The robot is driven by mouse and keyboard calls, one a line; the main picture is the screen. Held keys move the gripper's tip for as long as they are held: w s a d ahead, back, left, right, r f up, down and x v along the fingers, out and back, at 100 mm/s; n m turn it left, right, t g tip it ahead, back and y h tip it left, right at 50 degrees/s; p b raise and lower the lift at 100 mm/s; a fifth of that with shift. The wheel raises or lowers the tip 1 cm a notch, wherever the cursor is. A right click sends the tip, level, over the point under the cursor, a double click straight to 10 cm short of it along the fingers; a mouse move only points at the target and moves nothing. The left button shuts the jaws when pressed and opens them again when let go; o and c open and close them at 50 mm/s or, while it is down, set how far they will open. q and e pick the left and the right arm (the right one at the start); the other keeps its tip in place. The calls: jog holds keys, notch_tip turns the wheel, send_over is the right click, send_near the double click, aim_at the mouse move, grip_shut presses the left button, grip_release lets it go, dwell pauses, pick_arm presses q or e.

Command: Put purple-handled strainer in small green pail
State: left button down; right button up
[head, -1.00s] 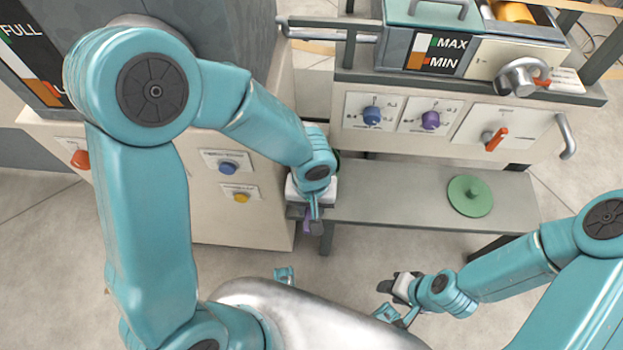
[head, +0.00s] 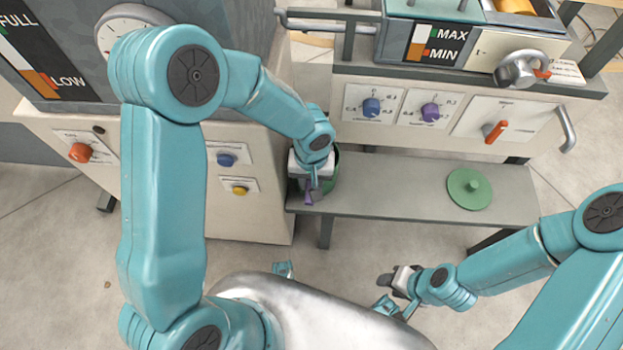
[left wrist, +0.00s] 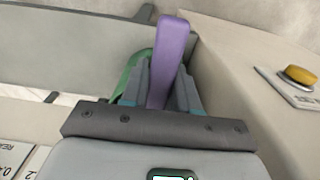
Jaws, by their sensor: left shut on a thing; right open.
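My left gripper (head: 312,190) is shut on the purple handle of the strainer (head: 309,198), at the left end of the low grey bench. The handle also shows upright between the fingers in the left wrist view (left wrist: 172,50). The strainer's mesh end is hidden. The small green pail (head: 333,172) stands on the bench directly behind the gripper and is mostly covered by it. Its green rim shows left of the handle in the left wrist view (left wrist: 131,73). I cannot tell whether the strainer is inside the pail. My right gripper (head: 386,290) is open, away from the bench.
The cream cabinet with coloured knobs (head: 262,215) stands close left of my left gripper. The middle of the bench is clear.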

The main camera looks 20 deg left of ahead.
pick_arm(q)
jog(key=shift+f+b, duration=0.55)
jog(key=shift+b, duration=0.05)
jog(key=c, duration=0.8)
grip_release()
jog(key=shift+c, duration=0.2)
jog(key=shift+r, duration=0.15)
jog(key=r+p, duration=0.1)
jog(key=p, duration=0.1)
jog(key=shift+r+p, duration=0.35)
jog(key=shift+r, duration=0.05)
notch_tip(320, 180, up, 11)
jog(key=p, duration=0.2)
jog(key=shift+r, duration=0.15)
jog(key=shift+s, duration=0.1)
